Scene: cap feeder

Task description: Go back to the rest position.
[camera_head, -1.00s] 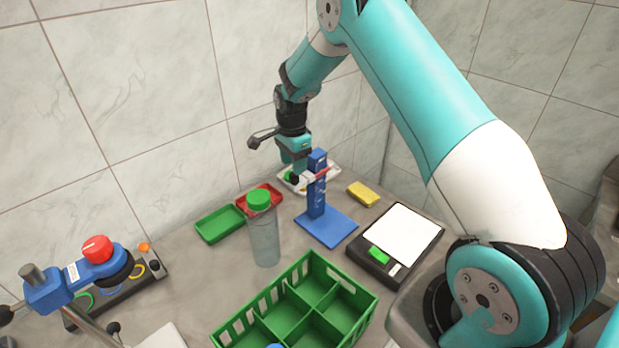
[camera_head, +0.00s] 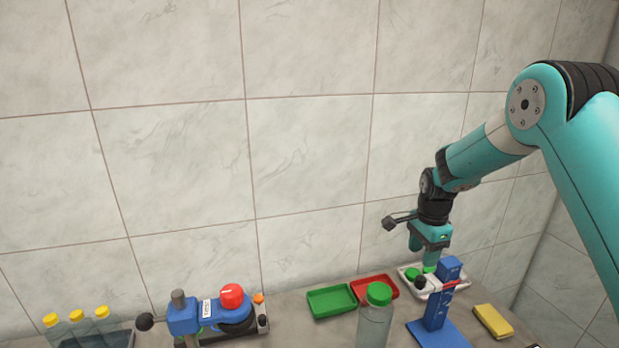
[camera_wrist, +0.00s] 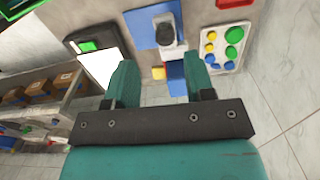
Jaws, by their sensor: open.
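My gripper (camera_head: 421,258) is open over the back of the counter in the head view, beside the blue stand and in front of the white tray. In the wrist view its two teal fingers (camera_wrist: 158,82) are spread with nothing held between them. The blue stand (camera_head: 437,310) has an upright post on a flat base; it also shows beyond the fingers in the wrist view (camera_wrist: 148,24). The white tray (camera_wrist: 222,66) holds several green, yellow and blue round caps. Part of this tray (camera_head: 461,288) is hidden behind the gripper and stand in the head view.
A clear bottle with a green cap (camera_head: 378,294) stands left of the blue stand. Behind it are a green tray (camera_head: 331,301) and a red tray (camera_head: 388,281). A yellow block (camera_head: 493,321), a blue device with a red knob (camera_head: 232,297) and yellow-capped bottles (camera_head: 77,330) stand nearby. The tiled wall is close behind.

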